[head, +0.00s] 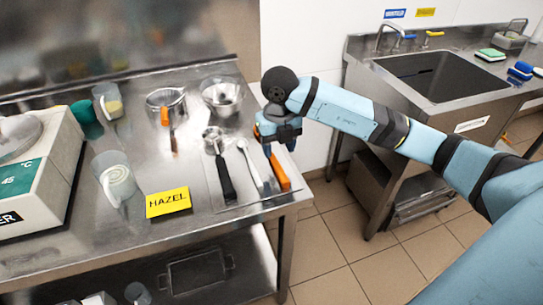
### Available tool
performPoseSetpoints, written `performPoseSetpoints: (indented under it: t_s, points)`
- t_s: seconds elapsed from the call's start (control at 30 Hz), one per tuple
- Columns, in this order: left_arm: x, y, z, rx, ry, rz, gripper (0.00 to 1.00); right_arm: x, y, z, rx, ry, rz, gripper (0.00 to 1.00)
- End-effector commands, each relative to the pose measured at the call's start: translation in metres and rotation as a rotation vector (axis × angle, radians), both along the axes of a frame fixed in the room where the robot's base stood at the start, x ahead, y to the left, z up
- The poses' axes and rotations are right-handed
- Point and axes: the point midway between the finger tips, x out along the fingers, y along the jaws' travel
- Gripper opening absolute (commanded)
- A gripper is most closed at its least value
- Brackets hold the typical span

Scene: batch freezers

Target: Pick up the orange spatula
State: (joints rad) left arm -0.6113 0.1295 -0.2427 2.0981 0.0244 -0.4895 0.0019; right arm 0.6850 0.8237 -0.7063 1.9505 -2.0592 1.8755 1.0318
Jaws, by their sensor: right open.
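The orange spatula (280,172) lies on the steel table near its right edge, rightmost in a row of utensils. Its orange lower part shows; its upper end is hidden under my right gripper. My right gripper (268,140) is open and hangs over the upper end of the spatula, with the arm reaching in from the right. I cannot tell whether the fingers touch it. My left gripper is not in view.
A white utensil (250,163) and a black-handled scoop (222,172) lie close left of the spatula. A metal pot (165,101), a steel bowl (222,97), a yellow HAZEL card (168,202) and clear jugs stand further left. A sink (440,75) is at right.

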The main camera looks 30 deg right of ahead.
Motion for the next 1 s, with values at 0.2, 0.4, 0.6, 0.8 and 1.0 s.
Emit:
performPoseSetpoints:
  t_s: [0.2, 0.4, 0.6, 0.8, 1.0]
  points:
    - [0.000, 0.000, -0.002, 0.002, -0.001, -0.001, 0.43, -0.002, 0.005, -0.026, 0.001, 0.004, 0.001, 0.51]
    - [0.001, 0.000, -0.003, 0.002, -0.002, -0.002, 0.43, -0.001, 0.005, -0.050, 0.000, 0.001, 0.000, 0.51]
    - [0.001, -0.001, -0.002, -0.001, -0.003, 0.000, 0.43, -0.001, 0.005, -0.051, 0.000, 0.000, 0.001, 0.51]
    - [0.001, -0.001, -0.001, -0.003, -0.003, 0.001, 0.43, -0.001, 0.005, -0.050, 0.000, 0.000, 0.000, 0.07]
    - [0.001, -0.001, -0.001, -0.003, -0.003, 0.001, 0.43, -0.001, 0.004, -0.050, 0.000, 0.000, 0.000, 0.00]
